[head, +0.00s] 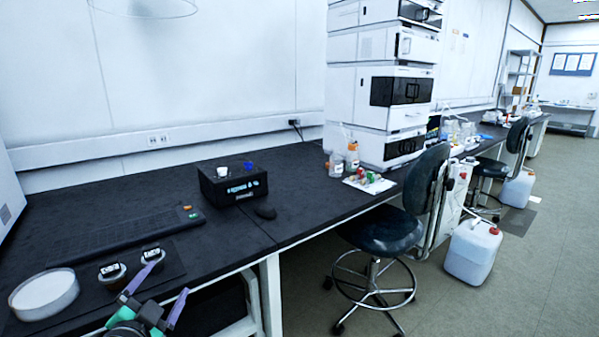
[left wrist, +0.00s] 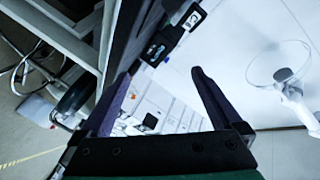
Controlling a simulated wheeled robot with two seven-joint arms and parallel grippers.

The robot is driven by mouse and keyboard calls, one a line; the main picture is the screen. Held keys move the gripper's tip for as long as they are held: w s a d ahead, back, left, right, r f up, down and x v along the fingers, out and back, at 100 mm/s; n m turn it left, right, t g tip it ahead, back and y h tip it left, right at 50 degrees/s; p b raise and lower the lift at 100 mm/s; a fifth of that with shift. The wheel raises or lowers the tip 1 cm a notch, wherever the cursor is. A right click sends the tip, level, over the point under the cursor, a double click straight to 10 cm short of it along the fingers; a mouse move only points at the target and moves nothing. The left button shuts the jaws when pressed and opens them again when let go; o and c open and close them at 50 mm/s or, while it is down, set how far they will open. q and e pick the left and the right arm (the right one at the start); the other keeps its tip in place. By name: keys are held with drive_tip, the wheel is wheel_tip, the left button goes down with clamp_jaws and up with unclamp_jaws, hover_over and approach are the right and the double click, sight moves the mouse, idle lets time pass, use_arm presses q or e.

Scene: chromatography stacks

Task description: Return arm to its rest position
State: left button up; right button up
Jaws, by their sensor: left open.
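My left gripper (head: 158,290) shows at the bottom left of the head view, its two purple fingers spread apart with nothing between them. It is near the front edge of the black bench (head: 180,225), close to two small dark round containers with labelled tops, one (head: 112,272) and the other (head: 152,256). In the left wrist view the open fingers (left wrist: 160,82) frame the distant white instrument stack, and the picture is strongly tilted. My right gripper is in neither view.
A white round dish (head: 44,296) lies left of the containers. The white instrument stack (head: 345,90) stands farther right. A stool (head: 382,235) and a white canister (head: 472,252) stand on the floor.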

use_arm(q)
drive_tip(key=s+f+n+g+y, duration=0.1)
drive_tip(key=s+f+n+g, duration=0.4)
drive_tip(key=f, duration=0.7)
drive_tip(key=s+d+f+n+g+h+p, duration=0.1)
drive_tip(key=s+d+f+g, duration=0.1)
drive_tip(key=s+f+g, duration=0.45)
drive_tip(key=s+d+f+n+g+h, duration=0.1)
drive_tip(key=s+d+f+g, duration=0.2)
drive_tip(key=s, duration=0.6)
drive_tip(key=s+f+p, duration=0.4)
drive_tip(key=f+p, duration=0.6)
drive_tip(key=f, duration=0.5)
drive_tip(key=s+a+f+p, duration=0.1)
drive_tip(key=s+f+p, duration=0.2)
drive_tip(key=s, duration=0.4)
drive_tip(key=s+a+f+g+p, duration=0.1)
drive_tip(key=s+a+f+p, duration=0.1)
drive_tip(key=s, duration=0.6)
drive_tip(key=shift+a+f+m+p, duration=0.2)
drive_tip(key=shift+f+m+p, duration=0.1)
drive_tip(key=shift+f+p, duration=0.4)
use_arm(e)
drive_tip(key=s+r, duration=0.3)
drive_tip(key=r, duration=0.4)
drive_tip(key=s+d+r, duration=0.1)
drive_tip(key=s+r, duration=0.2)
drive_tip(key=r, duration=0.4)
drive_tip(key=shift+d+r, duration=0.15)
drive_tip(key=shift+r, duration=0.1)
